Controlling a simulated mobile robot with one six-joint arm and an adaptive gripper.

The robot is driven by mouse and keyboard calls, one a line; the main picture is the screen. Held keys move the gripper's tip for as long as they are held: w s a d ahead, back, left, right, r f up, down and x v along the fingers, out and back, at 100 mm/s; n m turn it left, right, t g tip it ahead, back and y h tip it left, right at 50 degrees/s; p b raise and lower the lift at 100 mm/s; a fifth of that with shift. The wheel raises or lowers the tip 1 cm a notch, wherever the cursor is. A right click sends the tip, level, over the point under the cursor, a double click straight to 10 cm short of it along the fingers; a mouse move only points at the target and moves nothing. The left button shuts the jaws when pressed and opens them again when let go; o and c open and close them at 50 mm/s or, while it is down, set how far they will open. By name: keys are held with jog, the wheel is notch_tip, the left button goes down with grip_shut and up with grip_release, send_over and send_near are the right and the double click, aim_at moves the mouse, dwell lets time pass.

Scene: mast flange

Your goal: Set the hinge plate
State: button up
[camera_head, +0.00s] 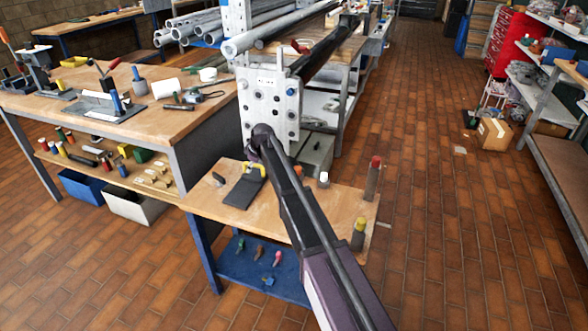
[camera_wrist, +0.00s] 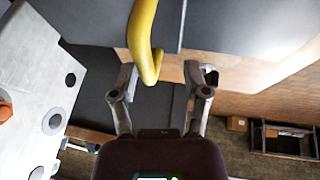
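The hinge plate (camera_head: 243,190) is a flat dark grey plate with a yellow handle (camera_head: 253,170) at its far end, lying on the small wooden table. The handle shows in the wrist view (camera_wrist: 143,38) as a thick yellow curve at top centre. My gripper (camera_wrist: 162,76) is open, with the curve's lower end showing between its fingers, nearer the left one; contact cannot be told. In the head view my arm partly hides the gripper. The upright pale mast flange (camera_head: 270,100) has several dark holes and stands behind the table. It also shows at left in the wrist view (camera_wrist: 40,85).
A cluttered workbench (camera_head: 150,125) stands at left.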

jog(key=s, duration=0.2)
jog(key=s+a, duration=0.1)
jog(key=s, duration=0.1)
jog(key=s+a+r+p, duration=0.1)
jog(key=s, duration=0.1)
jog(key=shift+s+a, duration=0.15)
jog(key=shift+a, duration=0.1)
jog(key=p+v, duration=1.1)
jog(key=v, duration=0.2)
jog(key=s+d+r+m+g+h+p, duration=0.1)
jog(key=s+d+m+p, duration=0.3)
jog(key=s+d, duration=0.8)
jog(key=shift+s+d+r+m+g+h, duration=0.35)
jog(key=shift+d+r+m, duration=0.3)
jog(key=shift+m, duration=0.55)
jog(key=shift+s+d+f, duration=0.1)
jog(key=shift+d, duration=0.05)
jog(key=s+d+m+g, duration=0.1)
jog(key=s+d+m, duration=0.2)
jog(key=s+d, duration=0.2)
jog(key=s+d+m+g+h, duration=0.1)
jog(key=s+d+m, duration=0.3)
jog(key=s, duration=0.7)
jog(key=shift+s+d+f, duration=0.15)
jog(key=shift+d+f, duration=0.1)
jog(key=shift+d, duration=0.55)
jog(key=shift+s+h, duration=0.1)
jog(key=shift+h, duration=0.15)
